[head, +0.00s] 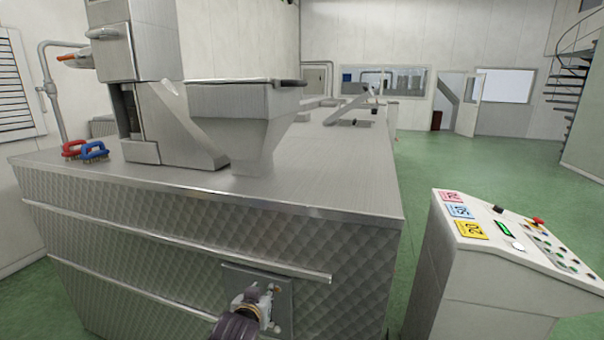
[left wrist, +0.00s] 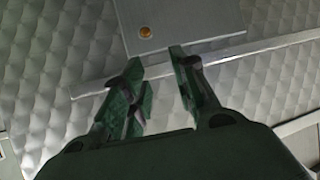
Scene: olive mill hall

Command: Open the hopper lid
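The hopper (head: 240,105) is a grey metal funnel on top of the steel machine, left of centre in the head view. Its top looks covered by a thin, flat lid (head: 245,82), seen nearly edge-on, with a dark strip at its right end. My left gripper (head: 264,297) is low in front of the machine's quilted side, well below the hopper. In the left wrist view, its fingers (left wrist: 157,60) are apart with nothing between them. They point at a plain metal plate (left wrist: 185,20) with a brass knob (left wrist: 145,32). My right gripper is not in view.
The machine's top (head: 310,195) has a clear front edge. A red brush (head: 72,149) and a blue brush (head: 94,151) lie at its left. A rail (head: 190,243) runs along its side. A control console (head: 500,265) stands at right, with green floor between.

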